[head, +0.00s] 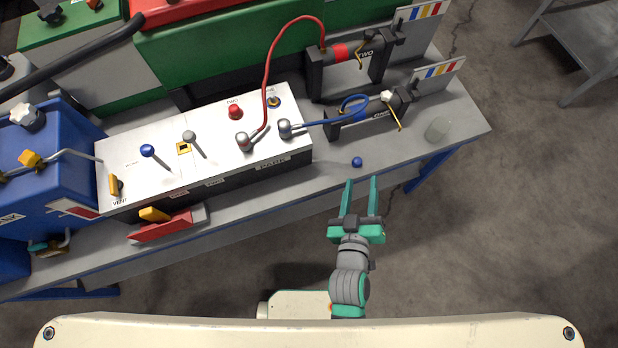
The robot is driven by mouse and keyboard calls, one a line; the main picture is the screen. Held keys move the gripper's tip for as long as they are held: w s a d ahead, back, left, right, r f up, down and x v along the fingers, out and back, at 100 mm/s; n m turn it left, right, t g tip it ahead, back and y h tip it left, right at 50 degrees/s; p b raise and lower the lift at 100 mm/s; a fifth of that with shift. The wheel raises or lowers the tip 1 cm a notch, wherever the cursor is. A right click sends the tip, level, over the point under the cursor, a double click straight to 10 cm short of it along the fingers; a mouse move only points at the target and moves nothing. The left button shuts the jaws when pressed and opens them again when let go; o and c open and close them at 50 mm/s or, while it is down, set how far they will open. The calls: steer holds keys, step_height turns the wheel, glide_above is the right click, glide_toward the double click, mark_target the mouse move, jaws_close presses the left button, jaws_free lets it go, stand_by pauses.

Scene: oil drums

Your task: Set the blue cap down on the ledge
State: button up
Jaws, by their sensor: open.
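I cannot tell from this one view how high the fingers are above the ledge.
The white control box (210,150) with levers and red and blue hoses stands left of the cap. Two black cylinder units (365,116) stand behind. Ledge is clear around the cap.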

steer(key=s+a+r+m+y, duration=0.2)
steer(key=s+a+m+y, duration=0.1)
steer(key=s+a, duration=1)
steer(key=s, duration=0.2)
steer(key=shift+s+a+r+m+t, duration=0.15)
steer(key=shift+s+r+m+t, duration=0.15)
steer(key=shift+s+r, duration=0.1)
